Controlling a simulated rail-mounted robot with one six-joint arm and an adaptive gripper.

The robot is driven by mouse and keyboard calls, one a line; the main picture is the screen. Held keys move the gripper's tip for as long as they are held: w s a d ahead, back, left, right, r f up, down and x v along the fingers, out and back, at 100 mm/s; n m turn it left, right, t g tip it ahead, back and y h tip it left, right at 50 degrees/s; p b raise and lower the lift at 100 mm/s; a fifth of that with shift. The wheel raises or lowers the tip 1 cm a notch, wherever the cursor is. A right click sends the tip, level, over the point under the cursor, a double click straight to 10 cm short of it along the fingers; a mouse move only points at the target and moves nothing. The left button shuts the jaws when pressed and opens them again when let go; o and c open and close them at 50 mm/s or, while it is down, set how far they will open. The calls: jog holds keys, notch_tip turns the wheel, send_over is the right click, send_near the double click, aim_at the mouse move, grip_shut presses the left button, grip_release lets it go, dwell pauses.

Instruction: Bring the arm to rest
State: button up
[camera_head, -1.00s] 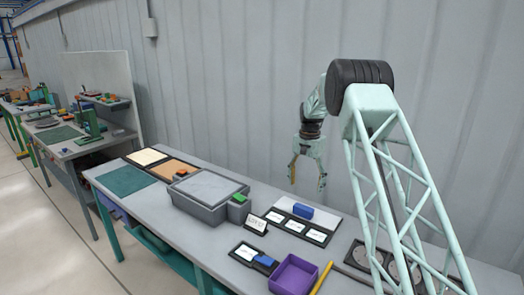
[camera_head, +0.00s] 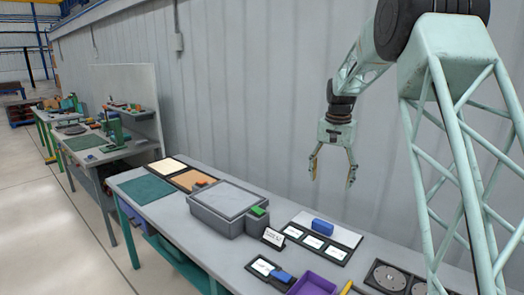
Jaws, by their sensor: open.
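My gripper (camera_head: 332,180) hangs above the workbench (camera_head: 222,255), in front of the grey wall, with its fingers pointing down. The two fingers are spread apart with nothing between them. Below it and slightly left, a blue block (camera_head: 322,227) sits on a white panel at the back of the bench. The gripper is well clear of the bench top and of everything on it.
A grey lidded box (camera_head: 214,221) stands mid-bench, with a green block (camera_head: 258,211) at its right corner. A purple tray (camera_head: 312,284) and round dark fixtures (camera_head: 388,278) lie nearer. Other benches (camera_head: 100,147) stand at the left. Open floor (camera_head: 70,240) lies left.

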jog(key=s+a+r+n+t+b, duration=0.1)
jog(key=s+r, duration=0.4)
jog(key=s, duration=0.5)
jog(key=s+a+r+n, duration=0.1)
jog(key=s+r, duration=0.4)
jog(key=s, duration=0.5)
jog(key=s+a+r+n+t+b, duration=0.1)
jog(key=s+r, duration=0.5)
jog(key=s, duration=0.4)
jog(key=s+f+n+b, duration=0.1)
jog(key=s+f, duration=0.1)
jog(key=s, duration=0.9)
jog(key=s+a+f+n, duration=0.1)
jog(key=s+f, duration=0.2)
jog(key=s, duration=0.8)
jog(key=s+a+f+n+t+b, duration=0.1)
jog(key=s+f, duration=0.1)
jog(key=s, duration=1)
jog(key=shift+f+b, duration=0.3)
jog(key=shift+f, duration=0.05)
jog(key=shift+s, duration=0.1)
